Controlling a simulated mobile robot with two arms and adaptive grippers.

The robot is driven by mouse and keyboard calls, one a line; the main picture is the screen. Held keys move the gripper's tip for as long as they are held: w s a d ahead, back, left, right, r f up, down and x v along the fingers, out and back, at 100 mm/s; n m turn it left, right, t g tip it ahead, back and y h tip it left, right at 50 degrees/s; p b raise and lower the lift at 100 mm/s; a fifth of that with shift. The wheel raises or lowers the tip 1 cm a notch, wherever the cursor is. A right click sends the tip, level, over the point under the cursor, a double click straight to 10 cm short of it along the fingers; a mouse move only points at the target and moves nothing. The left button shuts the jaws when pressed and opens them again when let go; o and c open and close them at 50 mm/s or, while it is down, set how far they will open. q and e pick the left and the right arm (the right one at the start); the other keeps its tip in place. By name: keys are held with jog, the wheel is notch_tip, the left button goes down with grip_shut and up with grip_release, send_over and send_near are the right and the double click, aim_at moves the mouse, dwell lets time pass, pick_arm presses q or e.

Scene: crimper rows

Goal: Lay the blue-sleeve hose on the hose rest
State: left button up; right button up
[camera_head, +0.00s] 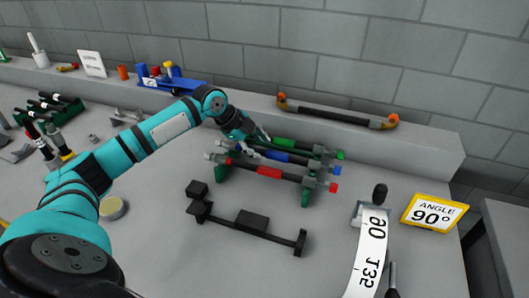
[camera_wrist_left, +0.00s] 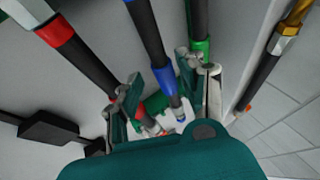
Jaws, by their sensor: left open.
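The blue-sleeve hose (camera_head: 277,156) lies in a green rack between a green-sleeve hose (camera_head: 281,141) and a red-sleeve hose (camera_head: 269,172). My left gripper (camera_head: 258,145) is over the left end of these hoses. In the left wrist view its fingers (camera_wrist_left: 164,88) are spread, with the blue-sleeve hose (camera_wrist_left: 150,38) running between them; contact cannot be told. A low black bar with upright ends and a middle block (camera_head: 250,221), which looks like the hose rest, is empty on the table in front of the rack. My right gripper is out of view.
A black hose with orange ends (camera_head: 338,116) lies on the ledge behind. A crimper with a white strip (camera_head: 369,255) and a yellow angle sign (camera_head: 432,213) stand at right. Black-handled tools (camera_head: 45,108) are at left.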

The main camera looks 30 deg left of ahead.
aim_at(264, 151)
pick_arm(q)
jog(key=x, duration=0.4)
jog(key=shift+w+f, duration=0.1)
jog(key=shift+f, duration=0.05)
jog(key=shift+a, duration=0.1)
grip_shut()
